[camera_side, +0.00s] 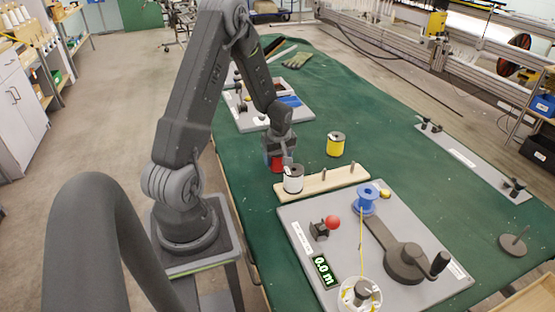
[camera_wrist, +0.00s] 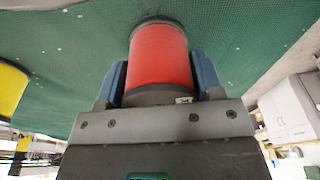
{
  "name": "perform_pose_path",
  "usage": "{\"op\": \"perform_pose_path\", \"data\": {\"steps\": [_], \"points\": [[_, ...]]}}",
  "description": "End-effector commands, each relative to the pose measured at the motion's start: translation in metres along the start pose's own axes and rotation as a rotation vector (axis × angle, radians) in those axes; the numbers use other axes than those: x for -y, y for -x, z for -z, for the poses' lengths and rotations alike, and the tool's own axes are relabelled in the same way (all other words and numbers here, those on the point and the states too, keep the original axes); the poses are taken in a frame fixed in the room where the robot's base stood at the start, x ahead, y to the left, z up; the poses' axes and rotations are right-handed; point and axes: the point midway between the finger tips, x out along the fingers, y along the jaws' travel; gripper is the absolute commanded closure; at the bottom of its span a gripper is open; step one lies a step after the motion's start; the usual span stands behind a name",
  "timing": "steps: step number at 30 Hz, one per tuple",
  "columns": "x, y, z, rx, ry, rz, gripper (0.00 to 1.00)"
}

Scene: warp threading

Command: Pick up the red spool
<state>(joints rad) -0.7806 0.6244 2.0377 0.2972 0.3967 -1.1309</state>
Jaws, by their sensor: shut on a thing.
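The red spool (camera_wrist: 160,57) shows upright between the two blue fingers of my gripper (camera_wrist: 160,85) in the wrist view. The fingers are shut on its sides. In the side view the red spool (camera_side: 276,164) is partly hidden behind my gripper (camera_side: 277,155) and the white spool. It is at the left part of the green table, behind the wooden peg rack. I cannot tell whether its base touches the cloth.
The white spool (camera_side: 293,179) stands close by at the left end of the wooden rack (camera_side: 325,180), whose other pegs are bare. The yellow spool (camera_side: 336,144) stands to the right. The grey winding board (camera_side: 345,225), with a blue spool (camera_side: 366,198) and crank, lies in front. Open cloth lies further right.

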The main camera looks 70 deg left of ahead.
Motion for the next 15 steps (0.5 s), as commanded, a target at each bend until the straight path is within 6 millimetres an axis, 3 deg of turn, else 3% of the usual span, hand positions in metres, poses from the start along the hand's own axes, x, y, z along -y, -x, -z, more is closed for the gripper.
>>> {"op": "perform_pose_path", "data": {"steps": [8,13,15], "points": [[-0.001,0.013,0.002,-0.002,0.002,-0.002,0.64],[-0.001,0.042,0.007,-0.004,0.003,-0.005,0.64],[0.015,0.049,0.015,-0.002,0.008,-0.001,0.64]]}}
